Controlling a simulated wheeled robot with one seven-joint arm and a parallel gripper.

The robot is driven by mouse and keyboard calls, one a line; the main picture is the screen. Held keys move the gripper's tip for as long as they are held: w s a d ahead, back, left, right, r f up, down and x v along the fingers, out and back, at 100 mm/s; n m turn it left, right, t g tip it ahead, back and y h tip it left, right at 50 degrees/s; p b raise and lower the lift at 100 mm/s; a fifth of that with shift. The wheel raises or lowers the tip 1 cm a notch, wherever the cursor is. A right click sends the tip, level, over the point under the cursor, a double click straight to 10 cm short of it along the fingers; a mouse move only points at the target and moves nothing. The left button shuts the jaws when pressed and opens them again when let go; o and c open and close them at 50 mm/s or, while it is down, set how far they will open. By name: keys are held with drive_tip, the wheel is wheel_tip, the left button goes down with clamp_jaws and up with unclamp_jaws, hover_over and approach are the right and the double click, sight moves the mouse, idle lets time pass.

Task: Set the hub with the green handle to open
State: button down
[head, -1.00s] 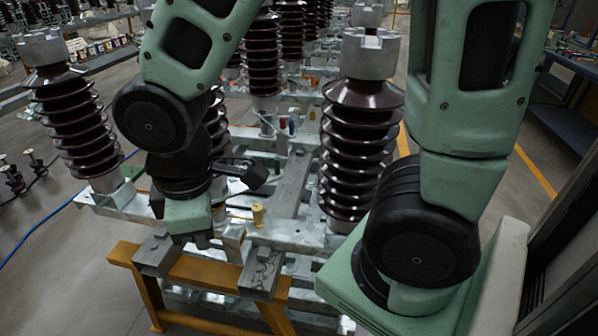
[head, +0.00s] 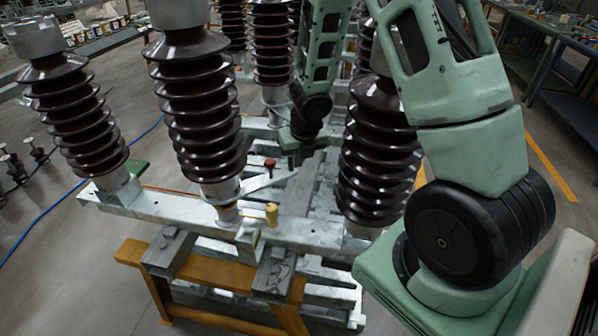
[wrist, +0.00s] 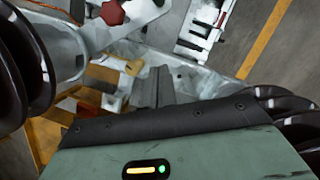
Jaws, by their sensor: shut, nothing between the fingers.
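I cannot make out a green-handled hub for certain. A small green piece (head: 137,168) shows behind the base of the left insulator in the head view; whether it is a handle I cannot tell. A red knob (head: 270,163) on a pale metal lever (head: 266,183) stands behind the front beam, and a yellow knob (head: 271,213) stands on that beam. In the wrist view the red knob (wrist: 112,12) is at the top left and the yellow knob (wrist: 134,66) lower. My gripper (head: 292,153) points down behind the red knob, apart from it, shut and empty.
Tall brown ribbed insulators stand left (head: 75,115), centre (head: 198,110) and right (head: 378,160), with my gripper between the centre and right ones. The galvanized front beam (head: 320,233) rests above a yellow trestle (head: 205,272). Open floor (head: 60,260) lies at the left.

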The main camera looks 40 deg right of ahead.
drive_tip(key=w+d+f+n+b, duration=0.1)
drive_tip(key=w+f, duration=0.1)
drive_tip(key=f, duration=0.3)
drive_tip(key=w+d+f+n+b, duration=0.1)
drive_tip(key=w+d+f, duration=0.1)
drive_tip(key=f, duration=0.4)
drive_tip(key=shift+w+d, duration=0.25)
drive_tip(key=shift+w, duration=0.6)
drive_tip(key=shift+f, duration=0.1)
drive_tip(key=shift+w+d+n+p, duration=0.25)
drive_tip(key=shift+w+n+p, duration=0.15)
drive_tip(key=shift+w+p, duration=0.2)
